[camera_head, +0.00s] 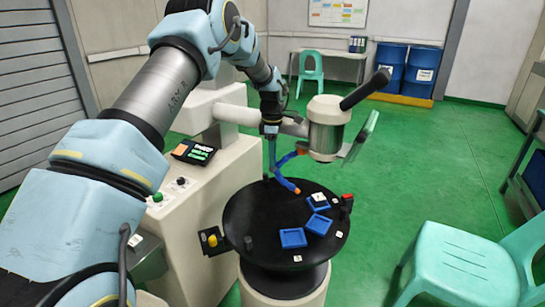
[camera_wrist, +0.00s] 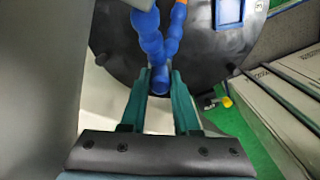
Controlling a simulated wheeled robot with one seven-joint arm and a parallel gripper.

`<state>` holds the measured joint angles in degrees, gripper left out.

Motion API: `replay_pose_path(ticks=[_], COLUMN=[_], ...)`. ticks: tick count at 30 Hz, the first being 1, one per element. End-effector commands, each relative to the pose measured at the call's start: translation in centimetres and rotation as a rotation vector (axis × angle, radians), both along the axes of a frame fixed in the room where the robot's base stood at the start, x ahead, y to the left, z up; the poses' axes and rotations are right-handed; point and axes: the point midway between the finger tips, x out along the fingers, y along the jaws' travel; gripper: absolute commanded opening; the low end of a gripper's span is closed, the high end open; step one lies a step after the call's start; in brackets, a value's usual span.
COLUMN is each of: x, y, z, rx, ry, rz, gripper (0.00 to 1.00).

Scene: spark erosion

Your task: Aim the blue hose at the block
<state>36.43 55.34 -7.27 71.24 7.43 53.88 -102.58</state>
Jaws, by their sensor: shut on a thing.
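The blue hose (camera_head: 281,182) is jointed and ends in an orange nozzle (camera_head: 297,190) low over the black round table, pointing down to the right. My gripper (camera_head: 270,132) is above the table at its back left. In the wrist view its green fingers (camera_wrist: 159,88) are shut on a blue hose segment (camera_wrist: 160,80). Two blue strands run up from there; one has an orange part at the top edge. A small dark block with a white top (camera_head: 319,198) sits at a blue tray (camera_head: 317,205), right of the nozzle and apart from it.
The round black table (camera_head: 265,225) also carries two more blue trays (camera_head: 292,238) and a red-topped piece (camera_head: 347,200) at its right edge. A machine head (camera_head: 327,125) with a dark handle hangs over its back. A teal chair (camera_head: 465,265) stands at front right.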

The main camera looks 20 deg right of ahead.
Motion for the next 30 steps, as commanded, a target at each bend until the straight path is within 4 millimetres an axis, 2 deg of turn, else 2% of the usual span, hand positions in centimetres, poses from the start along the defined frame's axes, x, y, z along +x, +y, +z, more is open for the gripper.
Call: replay_pose_path(ticks=[13, 23, 30], x=[-0.1, -2.4, -2.5], y=[0.0, 0.3, 0.4], z=[0.0, 0.0, 0.1], rx=[-0.001, -0.001, -0.003], ry=[-0.001, -0.002, -0.001], rz=[0.006, 0.244, 0.269], gripper=[0.0, 0.0, 0.0])
